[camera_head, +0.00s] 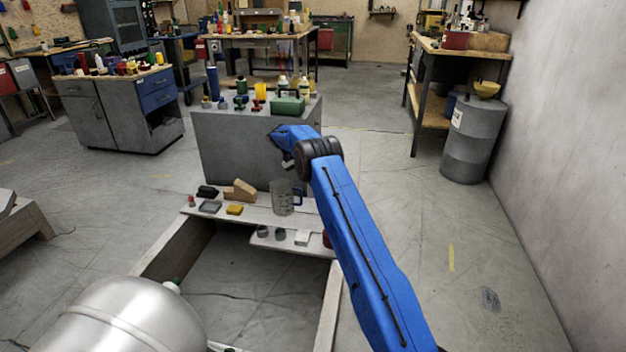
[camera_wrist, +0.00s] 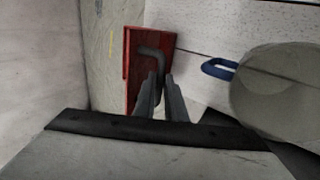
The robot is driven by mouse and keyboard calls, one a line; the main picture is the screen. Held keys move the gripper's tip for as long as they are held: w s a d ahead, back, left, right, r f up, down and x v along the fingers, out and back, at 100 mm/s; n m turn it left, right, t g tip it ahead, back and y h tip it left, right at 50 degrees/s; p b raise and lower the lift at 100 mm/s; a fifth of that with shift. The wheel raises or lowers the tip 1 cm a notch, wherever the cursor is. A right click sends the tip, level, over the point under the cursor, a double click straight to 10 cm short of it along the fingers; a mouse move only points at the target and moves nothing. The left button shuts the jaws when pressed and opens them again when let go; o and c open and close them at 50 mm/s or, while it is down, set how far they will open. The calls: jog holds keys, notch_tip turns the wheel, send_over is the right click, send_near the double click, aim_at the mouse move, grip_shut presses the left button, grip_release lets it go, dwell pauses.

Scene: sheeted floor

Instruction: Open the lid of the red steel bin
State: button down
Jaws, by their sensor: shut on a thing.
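The red steel bin (camera_wrist: 136,45) shows in the middle of the wrist view, with a dark bent handle (camera_wrist: 152,52) on its red top. My gripper (camera_wrist: 162,90) reaches over the bin, and its two fingers are closed on the handle. Whether the lid is raised at all cannot be told from this angle. In the head view only a small red part of the bin (camera_head: 327,240) shows at the right end of the low bench, beside my blue arm. The arm hides the rest of the bin and the fingers there.
A clear mug (camera_head: 284,198) with a blue handle (camera_wrist: 217,68) stands close to the bin. Several small blocks and cups lie on the pale plank bench (camera_head: 262,216). A grey cabinet (camera_head: 240,150) stands behind it.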

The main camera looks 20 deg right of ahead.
jog(key=shift+a+f, duration=0.1)
jog(key=shift+f, duration=0.4)
jog(key=c, duration=1.8)
grip_release()
jog(key=shift+f, duration=0.2)
jog(key=v, duration=1.2)
jog(key=shift+r, duration=0.3)
